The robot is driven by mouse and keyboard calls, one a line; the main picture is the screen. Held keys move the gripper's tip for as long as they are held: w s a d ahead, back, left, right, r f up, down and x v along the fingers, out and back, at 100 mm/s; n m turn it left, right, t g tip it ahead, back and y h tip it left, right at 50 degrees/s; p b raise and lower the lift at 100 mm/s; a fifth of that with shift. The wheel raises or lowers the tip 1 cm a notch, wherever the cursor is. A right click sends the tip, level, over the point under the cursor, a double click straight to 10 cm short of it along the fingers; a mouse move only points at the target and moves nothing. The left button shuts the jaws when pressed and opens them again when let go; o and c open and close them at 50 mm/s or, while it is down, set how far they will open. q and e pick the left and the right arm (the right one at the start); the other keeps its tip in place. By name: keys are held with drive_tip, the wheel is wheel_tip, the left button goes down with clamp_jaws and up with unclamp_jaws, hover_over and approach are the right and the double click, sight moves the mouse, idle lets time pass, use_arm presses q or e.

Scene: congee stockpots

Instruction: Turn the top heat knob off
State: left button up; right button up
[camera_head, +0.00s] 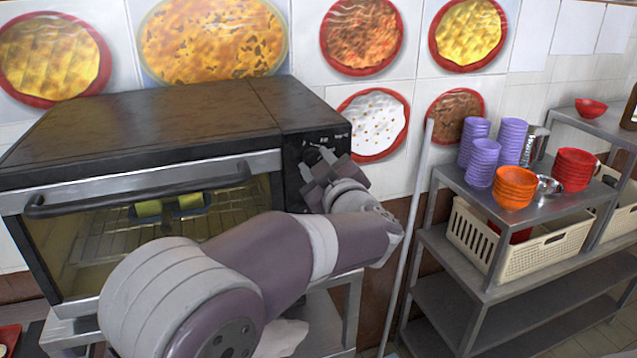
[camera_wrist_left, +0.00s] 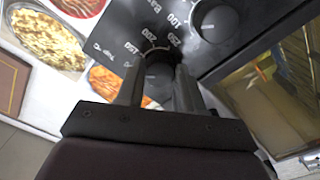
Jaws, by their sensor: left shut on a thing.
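The oven's black control panel (camera_head: 308,142) is at the right end of its front. The top heat knob (camera_wrist_left: 159,68) is round and dark, with printed numbers around it in the wrist view. My left gripper (camera_head: 319,163) is at the upper part of the panel; in the wrist view its two fingers (camera_wrist_left: 158,80) are shut on the top knob, one on each side. They hide part of the knob and its pointer, so I cannot tell its setting. Another knob (camera_wrist_left: 215,20) shows on the panel, apart from the fingers. My right gripper is not in view.
The oven (camera_head: 140,125) has its glass door shut, with a long handle (camera_head: 140,193) across the front. A pale pole (camera_head: 412,225) stands right of the panel. Further right, a metal shelf (camera_head: 440,280) holds stacked cups, bowls and a cream basket (camera_head: 530,258).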

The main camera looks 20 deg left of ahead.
use_arm(q)
drive_tip(key=shift+f+n+b, duration=0.1)
drive_tip(key=shift+n+b, duration=4.25)
drive_tip(key=shift+n, duration=0.25)
drive_tip(key=o, duration=1)
drive_tip(key=shift+o, duration=0.2)
drive_tip(key=b+v, duration=0.3)
drive_tip(key=v, duration=0.9)
drive_tip(key=shift+s+d+b, duration=0.2)
drive_tip(key=shift+d+b, duration=0.05)
drive_tip(key=shift+b, duration=0.1)
